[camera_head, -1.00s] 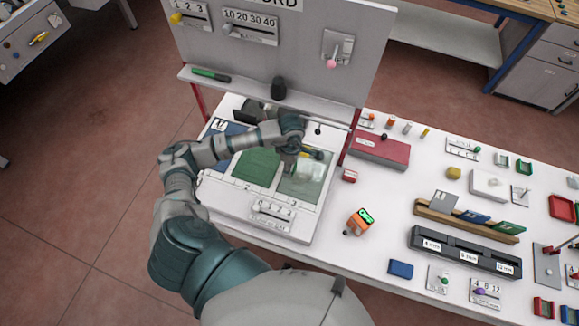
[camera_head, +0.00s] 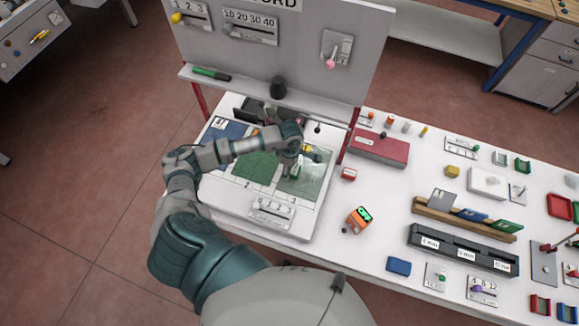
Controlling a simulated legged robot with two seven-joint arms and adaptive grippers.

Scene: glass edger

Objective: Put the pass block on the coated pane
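Three panes lie in a row on the white board of the station: a blue one (camera_head: 228,130) at left, a green one (camera_head: 252,168) in the middle and a pale, see-through greenish one (camera_head: 312,181) at right. The pale one may be the coated pane. My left arm reaches over the board, and its gripper (camera_head: 296,166) points down over the pale pane. A small dark green shape shows at the gripper. I cannot tell whether it is the pass block, held, or resting on the pane. The fingers are too small and partly covered to read. My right gripper is not in view.
An upright panel (camera_head: 280,50) with a pen ledge stands behind the panes. A slider scale (camera_head: 270,211) sits at the board's front. An orange device (camera_head: 359,219), a red box (camera_head: 380,148) and a dark slotted rack (camera_head: 463,251) stand to the right.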

